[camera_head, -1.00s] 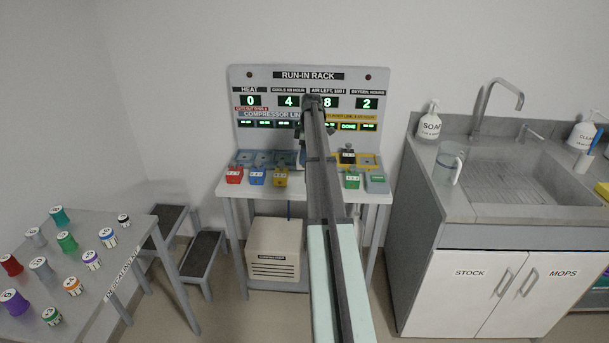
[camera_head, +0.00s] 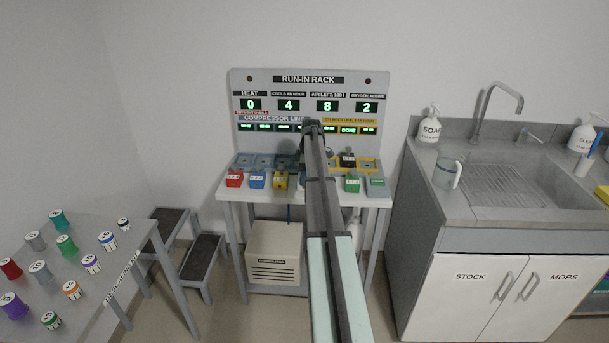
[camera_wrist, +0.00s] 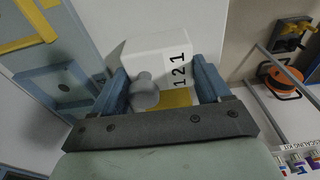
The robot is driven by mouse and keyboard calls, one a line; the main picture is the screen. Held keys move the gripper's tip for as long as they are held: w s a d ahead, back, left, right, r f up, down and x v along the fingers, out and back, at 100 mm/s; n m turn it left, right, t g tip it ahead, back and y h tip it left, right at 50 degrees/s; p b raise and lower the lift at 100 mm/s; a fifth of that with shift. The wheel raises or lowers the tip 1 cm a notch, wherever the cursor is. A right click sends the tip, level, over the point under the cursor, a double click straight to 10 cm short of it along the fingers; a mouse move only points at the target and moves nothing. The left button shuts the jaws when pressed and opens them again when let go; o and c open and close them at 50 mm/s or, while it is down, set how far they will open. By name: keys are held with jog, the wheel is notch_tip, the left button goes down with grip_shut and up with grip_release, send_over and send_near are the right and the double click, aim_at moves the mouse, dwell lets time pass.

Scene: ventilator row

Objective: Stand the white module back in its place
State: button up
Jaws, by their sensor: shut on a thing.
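The white module (camera_wrist: 157,55), marked 121 and with a grey knob on its near face, sits between the two blue fingers of my gripper (camera_wrist: 165,88) in the wrist view. The fingers are shut on its sides. A yellow surface (camera_wrist: 177,98) shows just below the module; I cannot tell whether they touch. In the head view my arm covers most of the gripper and the middle of the rack bench, so the module's own place is hidden or unclear there.
The run-in rack (camera_head: 310,79) stands behind a bench with blue-grey sockets (camera_head: 265,161) at left and yellow ones at right. Red (camera_head: 234,178), blue (camera_head: 257,179), yellow (camera_head: 280,181) and green (camera_head: 352,184) modules line its front. A sink counter (camera_head: 455,207) is at right.

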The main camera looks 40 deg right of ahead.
jog(key=shift+f, duration=0.1)
jog(key=o, duration=1.3)
jog(key=shift+c, duration=0.2)
notch_tip(320, 180, up, 12)
jog(key=s+d, duration=0.1)
